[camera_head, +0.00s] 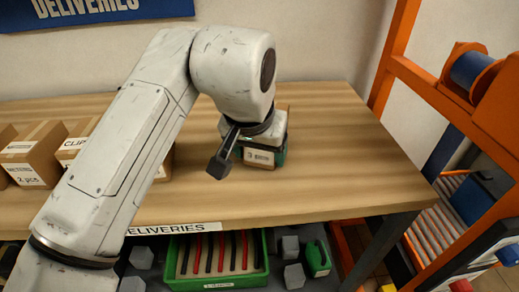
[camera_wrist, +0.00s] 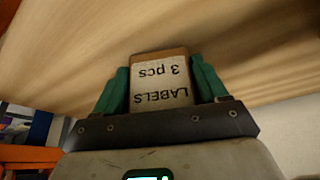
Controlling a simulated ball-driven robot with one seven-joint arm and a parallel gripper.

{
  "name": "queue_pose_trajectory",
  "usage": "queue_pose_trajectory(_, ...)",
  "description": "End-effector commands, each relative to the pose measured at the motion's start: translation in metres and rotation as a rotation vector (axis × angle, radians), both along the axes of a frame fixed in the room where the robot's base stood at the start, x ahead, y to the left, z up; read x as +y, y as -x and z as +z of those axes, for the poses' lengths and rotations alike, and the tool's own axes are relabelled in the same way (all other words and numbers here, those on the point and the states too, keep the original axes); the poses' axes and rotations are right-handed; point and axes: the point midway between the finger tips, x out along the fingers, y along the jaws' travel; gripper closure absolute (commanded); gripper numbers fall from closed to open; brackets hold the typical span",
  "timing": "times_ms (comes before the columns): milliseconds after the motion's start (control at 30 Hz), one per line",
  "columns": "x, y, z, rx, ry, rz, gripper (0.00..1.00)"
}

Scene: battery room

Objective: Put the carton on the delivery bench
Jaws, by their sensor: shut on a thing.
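The carton (camera_wrist: 160,82) is small and brown with a white label reading "LABELS 3 pcs". In the wrist view it sits between the green fingers of my gripper (camera_wrist: 160,90), which is shut on it. In the head view the carton (camera_head: 259,157) is at the delivery bench (camera_head: 330,140), partly hidden by my gripper (camera_head: 262,158) and arm. It is low over the wooden top or touching it; I cannot tell which. The bench edge carries a "DELIVERIES" label.
Several other cartons (camera_head: 33,155) stand on the bench's left side, partly behind my arm. The bench's right side is clear. An orange rack (camera_head: 425,85) stands at the right. Below the bench is a green crate (camera_head: 262,272) with red and black items.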

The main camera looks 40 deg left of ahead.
Motion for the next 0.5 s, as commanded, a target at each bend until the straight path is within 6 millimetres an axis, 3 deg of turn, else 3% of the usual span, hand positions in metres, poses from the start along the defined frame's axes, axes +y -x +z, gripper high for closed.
queue_pose_trajectory(100, -0.0003, -0.0004, -0.0006, -0.002, 0.0, 0.0, 0.74)
queue_pose_trajectory(133, -0.0003, -0.0001, -0.0014, 0.0, 0.001, 0.0, 0.26)
queue_pose_trajectory(367, -0.0002, 0.0, -0.0014, 0.001, 0.0, 0.0, 0.04)
queue_pose_trajectory(500, -0.0002, 0.0, -0.0014, 0.001, 0.0, 0.0, 0.02)
